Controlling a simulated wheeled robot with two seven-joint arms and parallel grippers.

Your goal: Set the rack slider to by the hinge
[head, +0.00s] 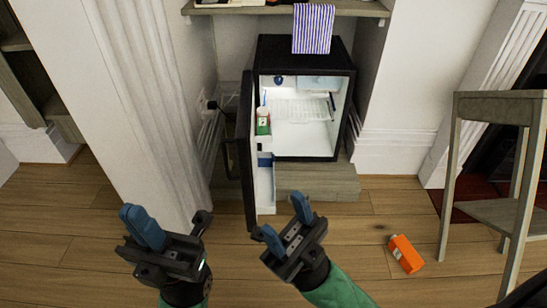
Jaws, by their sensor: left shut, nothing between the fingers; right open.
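A small black fridge (303,47) stands open on a low wooden step, its door (247,150) swung out on the left side. A white wire rack (300,110) lies inside. A small dark upright piece (332,102) shows at the rack's right end; I cannot tell whether it is the slider. The door's inner side has bins (265,190), with a green and white carton (262,122) in the upper one. My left gripper (130,214) is shut and empty, left of the door. My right gripper (287,223) is open and empty, in front of the door's lower end.
A striped cloth (313,28) hangs from the shelf (350,8) over the fridge top. An orange carton (405,254) lies on the wooden floor at right. A wooden side table (495,107) stands further right. White fluted trim (150,110) rises left of the door.

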